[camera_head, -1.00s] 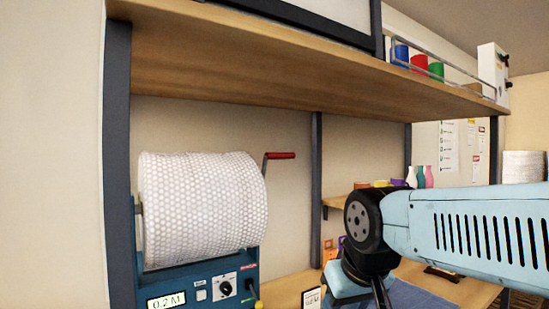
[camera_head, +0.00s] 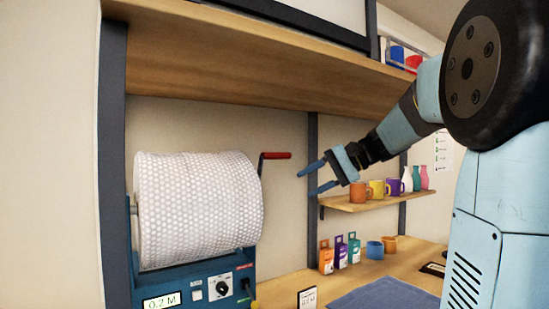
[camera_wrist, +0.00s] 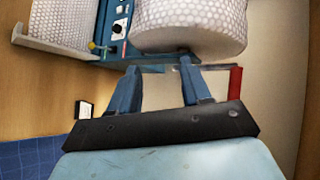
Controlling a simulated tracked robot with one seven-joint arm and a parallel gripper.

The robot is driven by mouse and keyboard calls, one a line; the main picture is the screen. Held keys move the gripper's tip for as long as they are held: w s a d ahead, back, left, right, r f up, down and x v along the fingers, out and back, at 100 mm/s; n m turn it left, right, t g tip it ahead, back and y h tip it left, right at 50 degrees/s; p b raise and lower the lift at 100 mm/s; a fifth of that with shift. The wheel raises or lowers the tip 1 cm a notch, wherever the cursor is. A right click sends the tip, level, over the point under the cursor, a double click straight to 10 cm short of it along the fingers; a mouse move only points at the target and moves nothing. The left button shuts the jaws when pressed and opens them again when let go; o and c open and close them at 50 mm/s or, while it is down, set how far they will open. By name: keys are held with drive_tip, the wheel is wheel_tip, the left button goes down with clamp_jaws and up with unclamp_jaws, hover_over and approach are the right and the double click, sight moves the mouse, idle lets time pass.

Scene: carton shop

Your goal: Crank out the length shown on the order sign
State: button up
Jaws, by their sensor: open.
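A bubble-wrap roll (camera_head: 195,210) sits on a blue dispenser (camera_head: 208,275) at the left. Its display (camera_head: 161,302) reads 0.2 M. A crank with a red handle (camera_head: 276,155) sticks out at the roll's right; the handle also shows in the wrist view (camera_wrist: 235,84), right of my fingers. A small framed sign (camera_head: 307,298) stands on the bench; its writing is too small to read surely. My gripper (camera_head: 306,182) is open and empty, a little right of and below the handle in the head view, apart from it. The wrist view shows its two fingers (camera_wrist: 160,68) pointing toward the roll.
A wooden shelf (camera_head: 352,206) with mugs and vases is behind my gripper. Small boxes (camera_head: 340,253) and cups stand on the bench below. A blue mat (camera_head: 385,296) lies at the front. An overhead shelf (camera_head: 230,55) spans above, and an upright post (camera_head: 313,130) stands behind.

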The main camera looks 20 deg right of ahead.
sight(282, 156)
drive_tip(key=w+d+r+t+y, duration=0.2)
drive_tip(key=w+d+r+y, duration=0.2)
drive_tip(key=w+d+r, duration=0.4)
drive_tip(key=shift+h, duration=0.3)
drive_tip(key=x, duration=1.5)
drive_tip(key=shift+w+d, duration=0.25)
drive_tip(key=shift+w, duration=0.1)
clamp_jaws()
drive_tip(key=shift+f, duration=0.1)
